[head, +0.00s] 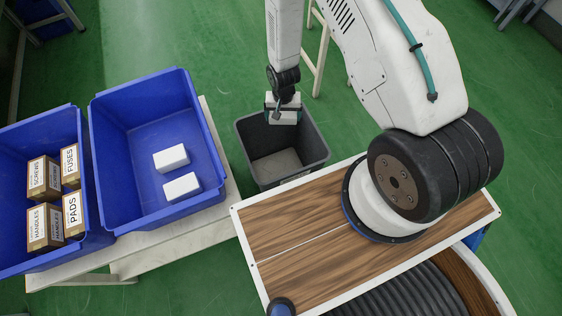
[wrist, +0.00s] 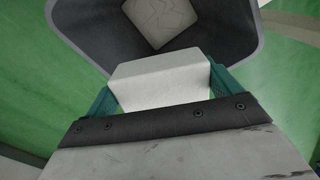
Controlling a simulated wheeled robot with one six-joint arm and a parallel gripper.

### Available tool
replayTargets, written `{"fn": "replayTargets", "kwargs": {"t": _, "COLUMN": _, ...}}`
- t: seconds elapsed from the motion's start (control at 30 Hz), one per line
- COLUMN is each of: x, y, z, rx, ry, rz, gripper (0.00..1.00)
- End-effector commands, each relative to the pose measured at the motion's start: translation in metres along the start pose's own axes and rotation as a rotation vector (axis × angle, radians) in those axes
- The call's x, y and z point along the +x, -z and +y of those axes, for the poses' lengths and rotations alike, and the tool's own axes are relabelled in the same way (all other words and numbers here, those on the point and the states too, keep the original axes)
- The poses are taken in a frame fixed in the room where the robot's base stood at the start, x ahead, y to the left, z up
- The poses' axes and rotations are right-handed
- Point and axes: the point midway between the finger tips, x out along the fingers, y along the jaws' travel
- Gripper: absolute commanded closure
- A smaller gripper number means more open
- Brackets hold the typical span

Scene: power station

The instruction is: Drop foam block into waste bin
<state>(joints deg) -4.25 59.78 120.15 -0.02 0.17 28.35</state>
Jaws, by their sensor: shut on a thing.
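My gripper (head: 283,114) is above the grey waste bin (head: 318,147), over its far part in the head view. It is shut on a white foam block (wrist: 160,83), which sits between the two teal fingers in the wrist view. In the wrist view the bin's dark wall (wrist: 224,35) and pale floor show beyond the block. In the head view the held block is partly hidden by the gripper. Two more white foam blocks (head: 171,158) (head: 182,187) lie in the right blue crate (head: 108,180).
A left blue crate (head: 15,137) holds several labelled cardboard boxes (head: 44,178). Both crates stand on a pale bench (head: 150,243) left of the bin. A wood-topped surface (head: 290,235) under my arm lies close to the bin's near side. Green floor is open around the bin's far side.

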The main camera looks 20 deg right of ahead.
Motion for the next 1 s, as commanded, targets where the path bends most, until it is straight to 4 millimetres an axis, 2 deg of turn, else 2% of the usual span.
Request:
{"fn": "replayTargets", "kwargs": {"t": 0.03, "x": 0.016, "y": -0.011, "z": 0.004, "rx": 0.027, "ry": -0.003, "rz": -0.006, "gripper": 0.31}}
{"fn": "replayTargets", "kwargs": {"t": 0.1, "x": 0.030, "y": -0.021, "z": 0.007, "rx": 0.061, "ry": -0.002, "rz": -0.003, "gripper": 0.31}}
{"fn": "replayTargets", "kwargs": {"t": 0.23, "x": 0.045, "y": -0.029, "z": 0.010, "rx": 0.098, "ry": 0.000, "rz": 0.000, "gripper": 0.31}}
{"fn": "replayTargets", "kwargs": {"t": 0.7, "x": 0.093, "y": -0.030, "z": 0.012, "rx": 0.105, "ry": 0.000, "rz": 0.000, "gripper": 0.31}}
{"fn": "replayTargets", "kwargs": {"t": 1.0, "x": 0.105, "y": -0.030, "z": 0.011, "rx": 0.105, "ry": 0.001, "rz": 0.002, "gripper": 0.31}}
